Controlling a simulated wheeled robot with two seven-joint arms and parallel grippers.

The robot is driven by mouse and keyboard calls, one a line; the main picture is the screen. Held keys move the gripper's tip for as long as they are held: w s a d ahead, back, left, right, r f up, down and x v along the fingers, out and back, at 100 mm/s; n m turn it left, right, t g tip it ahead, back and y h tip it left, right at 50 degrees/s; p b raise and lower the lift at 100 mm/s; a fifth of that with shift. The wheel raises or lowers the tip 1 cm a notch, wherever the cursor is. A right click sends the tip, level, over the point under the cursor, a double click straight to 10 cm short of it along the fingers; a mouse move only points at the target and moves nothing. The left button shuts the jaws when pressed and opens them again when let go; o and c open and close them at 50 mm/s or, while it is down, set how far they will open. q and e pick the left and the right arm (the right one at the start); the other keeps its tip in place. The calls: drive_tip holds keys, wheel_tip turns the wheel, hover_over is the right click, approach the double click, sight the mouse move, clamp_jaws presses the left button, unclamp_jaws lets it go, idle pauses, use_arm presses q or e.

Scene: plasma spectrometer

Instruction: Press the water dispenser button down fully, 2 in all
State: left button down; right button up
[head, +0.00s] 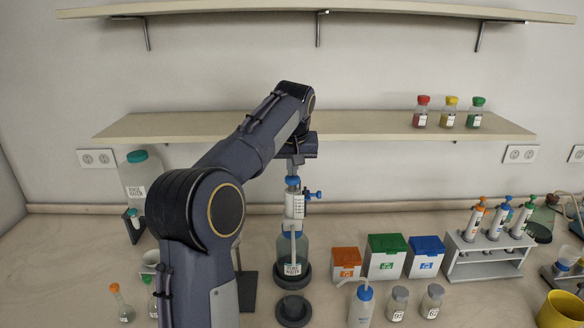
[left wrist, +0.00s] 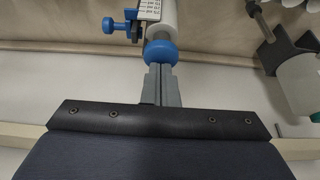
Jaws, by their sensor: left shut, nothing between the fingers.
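The water dispenser (head: 293,251) stands on the bench, a bottle with a white pump body and blue fittings. Its blue button (head: 292,182) is on top; it also shows in the left wrist view (left wrist: 160,52). My left gripper (head: 292,174) points down from above, shut and empty, its fingertips at the button. In the left wrist view the closed fingers (left wrist: 160,70) meet or nearly meet the blue button; I cannot tell how far it is pressed. A dark round base (head: 293,310) sits in front of the dispenser. My right gripper is not in view.
Orange, green and blue boxes (head: 386,257) stand right of the dispenser, with a pipette rack (head: 487,256) farther right. A wash bottle (head: 361,306) and two small jars stand in front. A large bottle (head: 143,180) is at the left. A shelf (head: 370,126) runs behind my arm.

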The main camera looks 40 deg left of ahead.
use_arm(q)
drive_tip(key=shift+f, duration=0.2)
drive_tip(key=shift+f+b, duration=0.7)
drive_tip(key=shift+f, duration=0.3)
drive_tip(key=shift+r, duration=0.1)
drive_tip(key=shift+r+p, duration=2.1)
drive_tip(key=shift+r, duration=1.15)
drive_tip(key=shift+r, duration=2.55)
